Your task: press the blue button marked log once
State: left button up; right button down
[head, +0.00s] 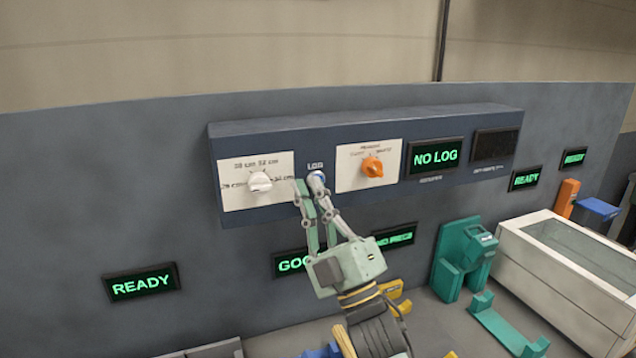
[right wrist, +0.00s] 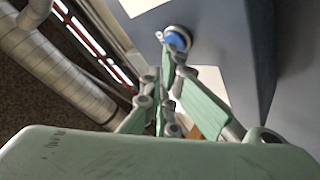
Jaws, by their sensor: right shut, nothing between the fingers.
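The blue button (head: 318,177) sits under the label LOG on the front of a dark blue-grey panel box (head: 280,135). In the right wrist view the button (right wrist: 177,39) is a blue cap in a pale ring. My right gripper (head: 309,184) is shut and empty, with its fingertips at the button and partly covering it in the head view. In the right wrist view the fingertips (right wrist: 170,60) are right by the button's lower edge; I cannot tell whether they touch it. My left gripper is not in view.
A white knob (head: 260,182) is left of the button and an orange knob (head: 372,167) is right of it. A display (head: 434,156) reads NO LOG. A teal device (head: 462,258) and a pale bin (head: 520,262) stand lower right.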

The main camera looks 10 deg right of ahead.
jog(key=shift+w, duration=0.15)
dwell(0.5)
jog(key=shift+s+d, duration=0.1)
jog(key=shift+s, duration=0.7)
jog(key=s, duration=0.2)
jog(key=s+d+p, duration=0.1)
jog(key=s, duration=0.2)
jog(key=shift+f, duration=0.1)
dwell(0.5)
